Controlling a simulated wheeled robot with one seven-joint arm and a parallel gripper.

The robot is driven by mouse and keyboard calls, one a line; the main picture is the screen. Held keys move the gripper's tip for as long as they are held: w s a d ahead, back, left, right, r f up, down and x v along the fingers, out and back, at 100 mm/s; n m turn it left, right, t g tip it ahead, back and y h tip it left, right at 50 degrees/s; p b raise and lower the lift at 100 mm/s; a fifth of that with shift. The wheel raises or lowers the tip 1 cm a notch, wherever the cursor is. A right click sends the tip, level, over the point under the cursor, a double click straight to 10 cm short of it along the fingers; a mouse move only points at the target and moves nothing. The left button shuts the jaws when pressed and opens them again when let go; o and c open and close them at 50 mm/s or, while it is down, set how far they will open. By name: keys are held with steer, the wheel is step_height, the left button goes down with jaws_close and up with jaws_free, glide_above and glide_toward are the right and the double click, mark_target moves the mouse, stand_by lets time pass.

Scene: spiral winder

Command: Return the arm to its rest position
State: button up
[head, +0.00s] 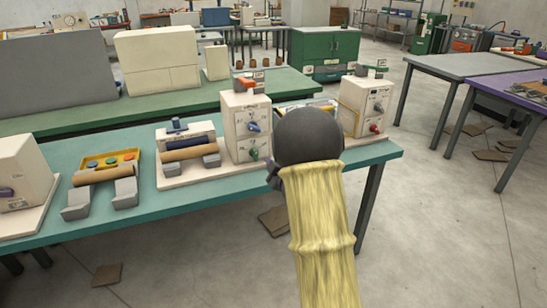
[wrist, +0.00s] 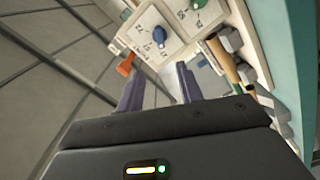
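My arm, in a yellow sleeve (head: 322,230) with a dark grey rounded joint (head: 308,135), reaches forward from the bottom of the head view to the teal bench's right part. My gripper (wrist: 158,80) shows in the wrist view with its two dark fingers apart and nothing between them. In the head view it is mostly hidden behind the joint. Beyond the fingers is a cream control box (wrist: 150,30) with a blue knob. An orange-red knob-like part (wrist: 126,64) shows just beyond the left finger; I cannot tell whether they touch.
On the teal bench (head: 100,220) stand a cream box with blue and green knobs (head: 245,122), another with a red knob (head: 368,105), a tan roller (head: 188,152) and a yellow tray (head: 108,162). Open floor (head: 440,230) lies to the right, with scattered brown pieces.

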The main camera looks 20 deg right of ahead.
steer(key=s+a+f+m+g, duration=0.3)
steer(key=s+a+m+g, duration=0.15)
steer(key=s, duration=0.55)
steer(key=s+a+f+m+g, duration=0.35)
steer(key=s+g, duration=0.25)
steer(key=s, duration=0.5)
steer(key=s+a+f+m+g, duration=0.2)
steer(key=s+a+m+g, duration=0.25)
steer(key=s, duration=0.55)
step_height(320, 180, up, 16)
steer(key=p, duration=1.6)
steer(key=shift+s, duration=0.15)
